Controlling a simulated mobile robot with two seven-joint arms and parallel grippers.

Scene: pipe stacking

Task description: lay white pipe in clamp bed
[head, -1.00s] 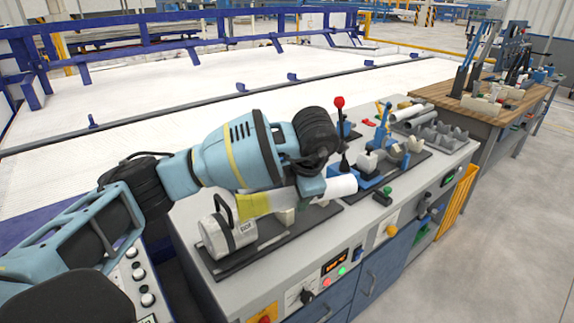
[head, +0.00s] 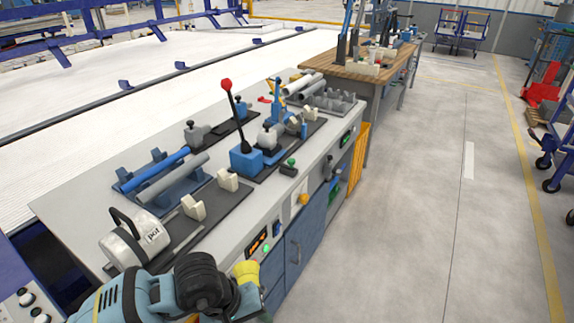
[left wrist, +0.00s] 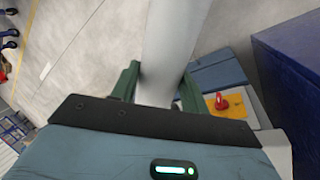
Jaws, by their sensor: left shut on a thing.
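A white pipe (left wrist: 173,40) is held between the green fingers of my left gripper (left wrist: 157,86) in the left wrist view. The gripper is shut on it, and the pipe runs out of the top of that view above the grey floor. In the head view my left arm is at the bottom, by the bench's front edge; its fingers and the pipe cannot be made out there. A blue clamp unit (head: 246,160) with a red-knobbed lever stands mid-bench. Cream blocks (head: 228,180) sit on the dark base plate (head: 222,208) nearer me; I cannot tell which part is the clamp bed.
A rack with a blue pipe (head: 158,167) and a grey pipe (head: 172,178) lies on the bench. A silver handled unit (head: 132,240) stands at its near end. A grey holder (head: 332,101) and a wooden table (head: 375,62) are farther back.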

